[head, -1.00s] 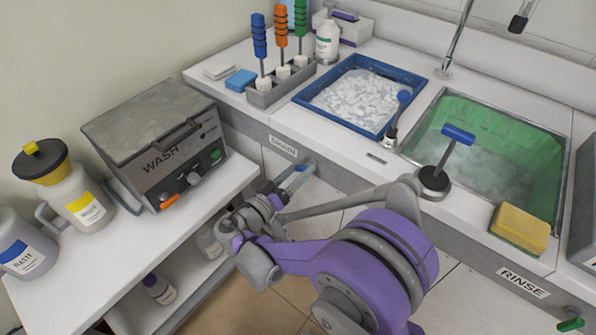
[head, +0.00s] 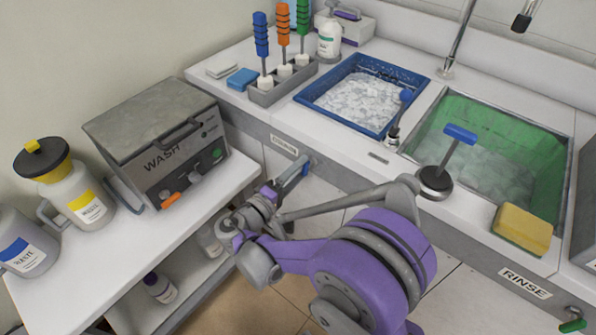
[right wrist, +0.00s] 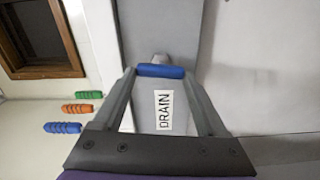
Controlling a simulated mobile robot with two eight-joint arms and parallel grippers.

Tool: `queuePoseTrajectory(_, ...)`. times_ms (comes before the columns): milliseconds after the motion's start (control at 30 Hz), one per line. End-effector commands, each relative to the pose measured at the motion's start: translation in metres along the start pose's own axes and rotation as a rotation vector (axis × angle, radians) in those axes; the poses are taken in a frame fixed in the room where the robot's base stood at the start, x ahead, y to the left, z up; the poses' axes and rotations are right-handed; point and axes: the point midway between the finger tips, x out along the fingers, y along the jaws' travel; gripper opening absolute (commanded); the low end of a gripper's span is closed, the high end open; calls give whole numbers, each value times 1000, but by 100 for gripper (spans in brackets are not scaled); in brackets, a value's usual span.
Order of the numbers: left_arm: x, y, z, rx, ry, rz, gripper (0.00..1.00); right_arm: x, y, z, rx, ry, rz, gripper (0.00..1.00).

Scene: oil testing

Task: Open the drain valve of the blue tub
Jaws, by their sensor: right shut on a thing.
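The blue tub (head: 318,108) is set into the white counter and holds a pale, foamy liquid. Below it, on the grey counter front beside a DRAIN label (head: 284,146), is the drain valve with a blue handle (head: 305,170). My right gripper (head: 298,174) is at this valve, shut on the blue handle. In the right wrist view the blue handle (right wrist: 160,71) lies crosswise between the fingertips, with the DRAIN label (right wrist: 164,110) seen between the fingers. The fingers partly hide the handle in the head view. My left gripper is not in view.
The wash machine (head: 160,140) and waste jugs (head: 78,195) stand on a white side table at left. The green rinse sink (head: 535,150), a plunger-like tool (head: 436,180) and a yellow sponge (head: 523,228) are at right. A brush rack (head: 282,88) stands left of the tub.

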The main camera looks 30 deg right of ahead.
Motion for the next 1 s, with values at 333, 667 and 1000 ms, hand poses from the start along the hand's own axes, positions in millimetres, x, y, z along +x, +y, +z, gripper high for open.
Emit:
queuePoseTrajectory(333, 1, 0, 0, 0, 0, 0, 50, 0, -1, 1, -115, -1, -2, 19)
queuePoseTrajectory(667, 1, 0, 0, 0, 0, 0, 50, 0, -2, 1, -131, -1, -2, 19)
queuePoseTrajectory(1000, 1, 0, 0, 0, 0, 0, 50, 0, -1, 0, -130, -1, -2, 100)
